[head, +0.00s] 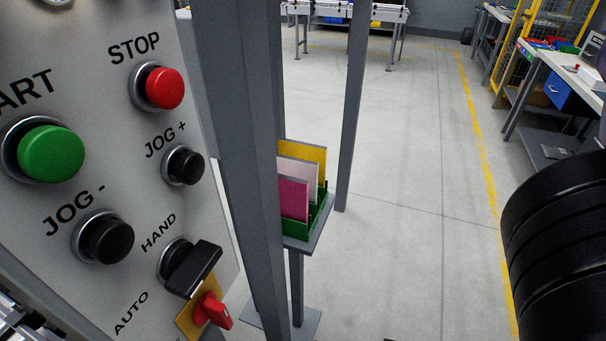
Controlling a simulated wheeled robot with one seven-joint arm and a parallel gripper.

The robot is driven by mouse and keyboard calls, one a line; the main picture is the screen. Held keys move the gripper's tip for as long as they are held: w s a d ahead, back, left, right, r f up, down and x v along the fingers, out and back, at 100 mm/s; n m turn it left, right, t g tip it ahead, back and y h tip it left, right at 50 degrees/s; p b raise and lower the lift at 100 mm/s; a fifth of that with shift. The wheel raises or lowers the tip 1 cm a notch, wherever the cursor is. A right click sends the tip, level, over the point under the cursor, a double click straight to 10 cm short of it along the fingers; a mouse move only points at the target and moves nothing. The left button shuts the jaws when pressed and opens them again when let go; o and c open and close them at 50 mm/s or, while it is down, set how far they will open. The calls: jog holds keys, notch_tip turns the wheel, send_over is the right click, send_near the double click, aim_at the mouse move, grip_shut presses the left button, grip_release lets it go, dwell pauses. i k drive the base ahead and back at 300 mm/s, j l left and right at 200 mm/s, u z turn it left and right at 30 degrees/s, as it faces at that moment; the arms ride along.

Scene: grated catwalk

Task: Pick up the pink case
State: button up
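The pink case (293,199) is a flat, upright magenta panel in the head view, near the middle. It stands frontmost in a green rack (318,222), in front of a pale pink case (299,172) and a yellow case (315,156). The left part of the row is hidden behind a grey post. The rack sits on a small grey stand (297,246). I cannot make out my gripper in this view.
A control panel (120,190) with buttons fills the left, close to me. A thick grey post (238,130) and a thinner post (353,90) flank the rack. A black ribbed object (560,240) is close at right. The middle-right floor (420,200) is clear. A workbench (560,70) stands far right.

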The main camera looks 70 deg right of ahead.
aim_at(293, 191)
jog(key=z, duration=1)
